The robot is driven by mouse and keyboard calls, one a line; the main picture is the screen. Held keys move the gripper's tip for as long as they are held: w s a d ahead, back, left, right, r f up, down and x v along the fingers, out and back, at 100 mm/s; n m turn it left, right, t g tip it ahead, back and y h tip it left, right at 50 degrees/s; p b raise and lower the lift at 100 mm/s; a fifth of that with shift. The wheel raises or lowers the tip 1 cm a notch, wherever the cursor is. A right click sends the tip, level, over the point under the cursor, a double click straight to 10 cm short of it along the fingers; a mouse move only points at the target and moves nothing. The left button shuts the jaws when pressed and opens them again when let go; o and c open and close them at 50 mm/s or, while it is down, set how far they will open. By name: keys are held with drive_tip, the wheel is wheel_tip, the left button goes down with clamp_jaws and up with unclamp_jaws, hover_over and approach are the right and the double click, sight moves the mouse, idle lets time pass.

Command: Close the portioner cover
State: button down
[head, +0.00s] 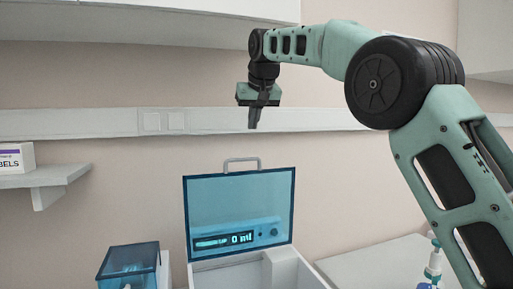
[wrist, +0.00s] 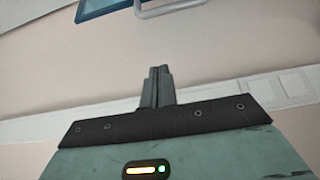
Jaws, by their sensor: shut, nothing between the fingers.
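The portioner (head: 205,275) is a white box in the lower middle of the head view. Its cover (head: 238,200) is a clear blue panel that stands open, upright, with a grey handle (head: 241,160) on its top edge. A display reading 0 ml (head: 228,240) shows through the cover. My gripper (head: 253,124) points down, above the cover's top edge and apart from it. Its fingers are shut and empty. In the wrist view the fingertips (wrist: 160,70) are together, and the cover's edge (wrist: 105,8) and handle (wrist: 168,9) show at the top.
A small box with a blue lid (head: 130,264) stands left of the portioner. A shelf (head: 45,180) with a labels box (head: 15,158) is at the left. A bottle (head: 433,264) stands at the lower right. A rail (head: 100,122) runs along the wall.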

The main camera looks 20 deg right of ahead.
wheel_tip(320, 180, down, 8)
drive_tip(key=p, duration=0.3)
drive_tip(key=shift+w+f, duration=0.2)
drive_tip(key=shift+w, duration=0.2)
drive_tip(key=shift+a, duration=0.1)
